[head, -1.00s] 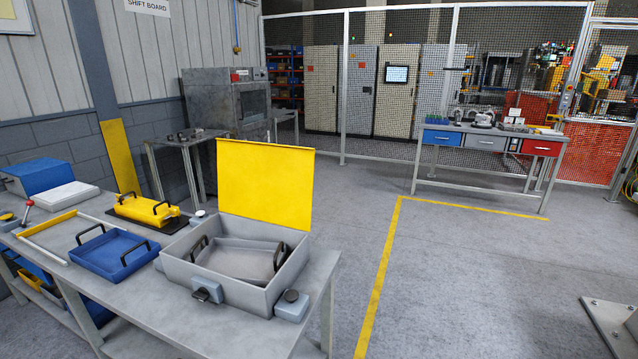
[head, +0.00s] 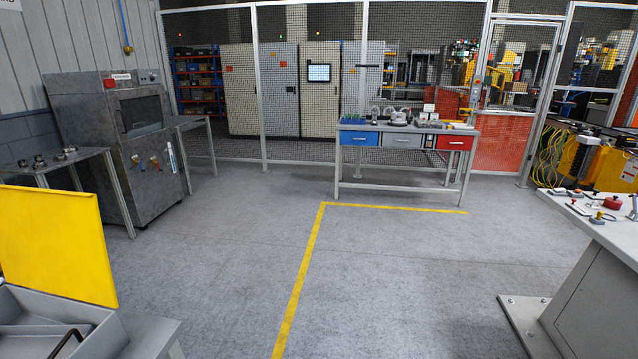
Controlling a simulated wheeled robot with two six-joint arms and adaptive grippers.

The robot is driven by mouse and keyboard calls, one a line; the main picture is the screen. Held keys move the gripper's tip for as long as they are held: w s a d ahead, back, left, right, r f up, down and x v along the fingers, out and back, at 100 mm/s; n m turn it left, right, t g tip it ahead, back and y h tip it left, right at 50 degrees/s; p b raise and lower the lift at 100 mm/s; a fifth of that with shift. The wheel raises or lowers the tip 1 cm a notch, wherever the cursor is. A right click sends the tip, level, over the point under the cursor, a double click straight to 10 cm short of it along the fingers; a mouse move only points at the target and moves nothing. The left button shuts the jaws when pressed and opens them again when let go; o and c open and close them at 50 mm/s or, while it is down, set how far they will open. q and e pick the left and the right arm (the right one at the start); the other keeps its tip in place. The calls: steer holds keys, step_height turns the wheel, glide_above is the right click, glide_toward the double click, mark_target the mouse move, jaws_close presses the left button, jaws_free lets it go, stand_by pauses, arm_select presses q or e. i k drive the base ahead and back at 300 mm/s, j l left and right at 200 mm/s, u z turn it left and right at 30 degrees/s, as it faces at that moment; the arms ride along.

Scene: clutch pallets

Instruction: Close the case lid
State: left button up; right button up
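The case (head: 42,328) is a grey box at the lower left of the head view, cut off by the left and bottom edges. Its yellow lid (head: 55,245) stands open, upright at the back of the box. A grey tray with a black handle (head: 70,340) lies inside the case and is only partly visible. The front of the case is out of view. Neither of my grippers shows in the head view.
The bench corner (head: 150,335) beside the case shows at lower left. A grey console (head: 595,250) stands at the right edge. A far workbench (head: 405,130) has coloured drawers. Open floor with a yellow line (head: 305,270) lies between.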

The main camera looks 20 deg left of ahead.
mark_target(53, 241)
steer(key=i+u, duration=0.25)
steer(key=u, duration=0.2)
steer(key=i+u, duration=0.3)
steer(key=u, duration=0.15)
steer(key=i+l+u, duration=0.2)
steer(key=u, duration=0.25)
steer(key=i+l+u, duration=0.2)
steer(key=u, duration=0.25)
steer(key=i+l+u, duration=0.2)
steer(key=l+u, duration=0.25)
steer(key=i+l+u, duration=0.1)
steer(key=l+u, duration=0.15)
steer(key=u, duration=0.2)
steer(key=i+l+u, duration=0.1)
steer(key=l+u, duration=1)
steer(key=l, duration=0.25)
steer(key=i, duration=0.05)
